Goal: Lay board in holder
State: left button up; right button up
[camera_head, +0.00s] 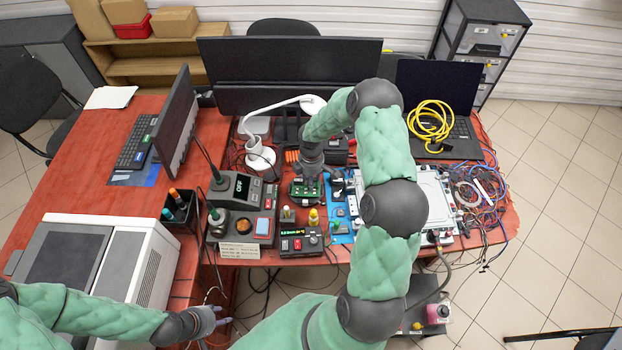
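A small green circuit board (305,191) is at the middle of the red table, behind the small black display unit. My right gripper (309,172) is directly above it, pointing down. The fingertips are too small and partly hidden, so I cannot tell whether they touch or grip the board. A holder under or beside the board cannot be made out clearly. My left gripper (215,318) is low in front of the table, beside the white machine, far from the board. Its fingers look apart and empty.
A soldering station (242,190) stands left of the board, and a white lamp (260,155) behind it. A blue mat (341,232) lies to the right, partly hidden by my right arm. A laptop with yellow cable (430,120) and tangled wires (482,195) crowd the right side.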

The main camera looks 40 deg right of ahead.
jog(key=shift+f, duration=0.15)
dwell(0.3)
jog(key=shift+f+b, duration=0.4)
jog(key=shift+b, duration=0.05)
jog(key=shift+f, duration=0.2)
jog(key=shift+s+a+f+b, duration=0.25)
jog(key=shift+s+f+b, duration=0.05)
jog(key=shift+s+f, duration=0.05)
dwell(0.9)
jog(key=o, duration=1.2)
jog(key=shift+f, duration=0.1)
jog(key=shift+w+d, duration=0.1)
jog(key=shift+w, duration=0.15)
jog(key=shift+w+d+r, duration=0.2)
jog(key=shift+r, duration=0.15)
